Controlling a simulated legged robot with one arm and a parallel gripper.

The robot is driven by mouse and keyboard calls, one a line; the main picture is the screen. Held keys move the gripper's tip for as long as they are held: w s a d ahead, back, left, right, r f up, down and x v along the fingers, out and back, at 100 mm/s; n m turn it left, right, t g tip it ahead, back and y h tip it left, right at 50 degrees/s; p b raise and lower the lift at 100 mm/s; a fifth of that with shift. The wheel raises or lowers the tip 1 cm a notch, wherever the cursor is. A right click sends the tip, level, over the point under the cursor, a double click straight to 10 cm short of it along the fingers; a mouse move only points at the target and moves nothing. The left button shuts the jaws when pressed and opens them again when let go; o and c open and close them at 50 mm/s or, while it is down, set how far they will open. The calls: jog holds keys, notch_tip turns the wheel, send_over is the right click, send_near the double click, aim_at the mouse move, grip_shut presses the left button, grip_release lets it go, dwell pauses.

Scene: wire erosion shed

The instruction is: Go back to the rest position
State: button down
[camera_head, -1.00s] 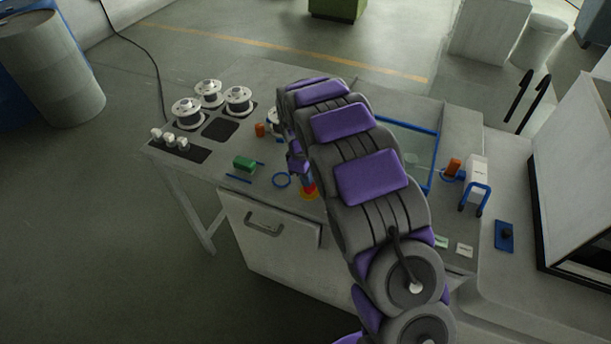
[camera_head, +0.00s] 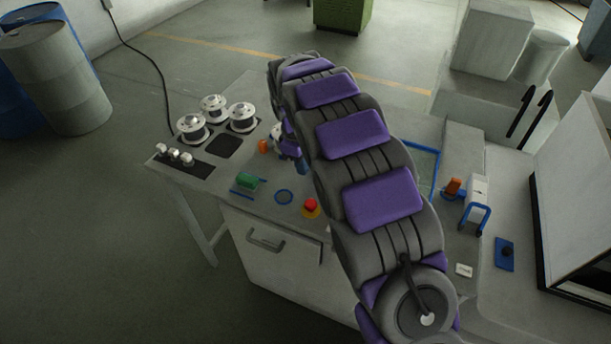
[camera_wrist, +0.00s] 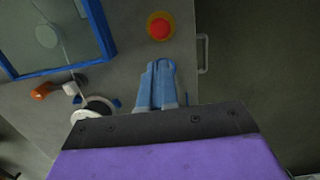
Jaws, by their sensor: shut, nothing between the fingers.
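My gripper shows in the wrist view (camera_wrist: 158,84) as two blue fingers lying together over the grey bench top, shut with nothing between them. In the head view my gripper (camera_head: 301,166) is partly hidden by my purple and grey arm, which reaches out over the bench (camera_head: 330,230). The fingers point down above the bench and look apart from it. A red button on a yellow base (camera_head: 311,206) stands near the bench's front edge. It also shows in the wrist view (camera_wrist: 159,28), just beyond the fingertips.
Three white spools (camera_head: 213,108) stand on the bench's left, by a dark square pad. A blue-framed tank (camera_head: 428,165) is partly behind my arm. Open floor lies left of the bench.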

jog(key=shift+a+r, duration=0.1)
jog(key=shift+r, duration=0.45)
jog(key=shift+d, duration=0.3)
jog(key=shift+a, duration=0.1)
